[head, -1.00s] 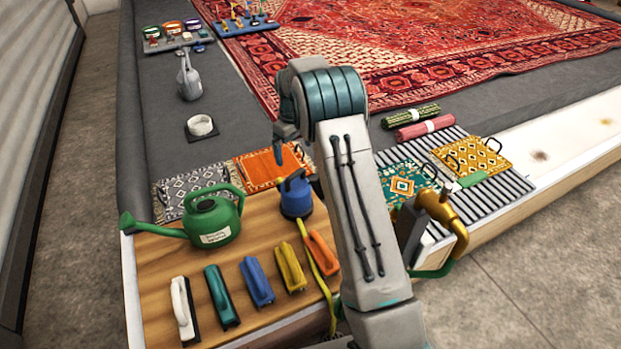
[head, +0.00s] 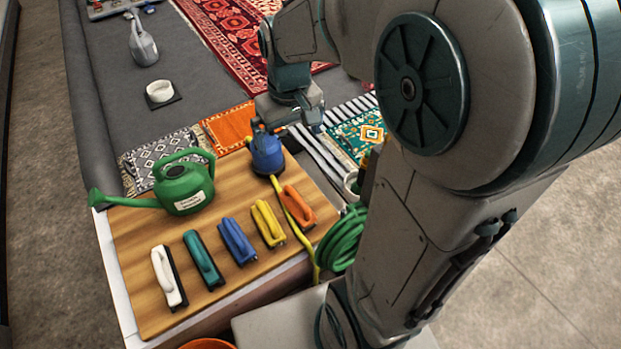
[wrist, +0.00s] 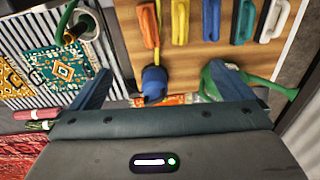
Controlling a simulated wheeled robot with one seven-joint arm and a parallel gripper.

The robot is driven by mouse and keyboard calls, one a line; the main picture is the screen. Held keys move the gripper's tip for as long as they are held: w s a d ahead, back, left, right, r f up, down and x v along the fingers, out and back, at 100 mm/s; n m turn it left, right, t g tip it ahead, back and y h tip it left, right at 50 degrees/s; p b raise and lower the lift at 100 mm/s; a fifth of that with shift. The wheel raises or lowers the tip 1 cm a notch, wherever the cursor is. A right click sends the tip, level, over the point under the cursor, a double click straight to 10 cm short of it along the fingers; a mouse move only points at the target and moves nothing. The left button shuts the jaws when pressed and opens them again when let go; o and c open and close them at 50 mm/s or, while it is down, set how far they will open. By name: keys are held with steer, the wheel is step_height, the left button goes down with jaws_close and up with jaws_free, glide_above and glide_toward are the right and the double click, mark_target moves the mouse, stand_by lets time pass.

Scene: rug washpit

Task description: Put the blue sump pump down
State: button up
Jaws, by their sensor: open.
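The blue sump pump (head: 267,155) stands upright on the far right part of the wooden board (head: 140,235), with a yellow hose running from it toward the board's front edge. It also shows in the wrist view (wrist: 154,84). My gripper (head: 290,112) is just behind and above the pump in the head view. In the wrist view its two fingers (wrist: 153,92) are spread wide, with the pump seen between them. The jaws are open and hold nothing; the pump appears apart from both fingers.
A green watering can (head: 184,190) stands left of the pump. Several brushes, among them an orange one (head: 297,206), line the board's front. A coiled green hose (head: 345,240) hangs at the right. Small rugs (head: 228,127) lie behind the board.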

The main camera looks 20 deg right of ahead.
steer(key=s+f+m, duration=0.1)
steer(key=s+f, duration=0.1)
steer(key=s, duration=0.9)
steer(key=shift+m, duration=0.3)
